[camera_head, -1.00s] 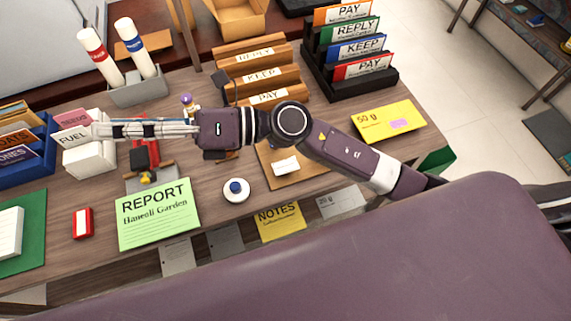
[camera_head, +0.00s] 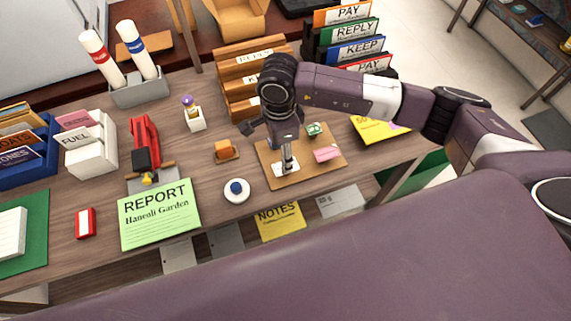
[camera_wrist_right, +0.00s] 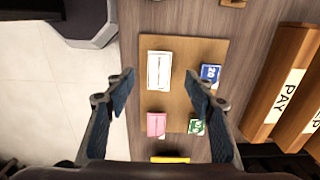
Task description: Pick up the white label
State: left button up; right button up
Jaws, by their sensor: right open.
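The white label (camera_wrist_right: 159,70) lies flat on a brown board (camera_wrist_right: 180,100). In the head view the label (camera_head: 279,168) is at the board's front left, partly hidden by my right gripper. My right gripper (camera_head: 288,166) points straight down over it. I cannot tell the exact height of the fingertips above the board. My left gripper is not in view.
On the same board lie a pink label (camera_head: 326,154), a green piece (camera_head: 314,130) and a blue piece (camera_wrist_right: 210,73). A wooden sorter (camera_head: 240,98) stands behind.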

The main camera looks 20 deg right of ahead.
aim_at(278, 169)
jog(key=f+p, duration=0.1)
jog(key=f, duration=0.1)
jog(key=a+f+p, duration=0.1)
jog(key=f, duration=0.1)
jog(key=shift+s+f, duration=0.1)
jog(key=shift+f, duration=0.55)
jog(key=shift+f+b, duration=0.25)
jog(key=shift+b, duration=0.15)
jog(key=c, duration=0.8)
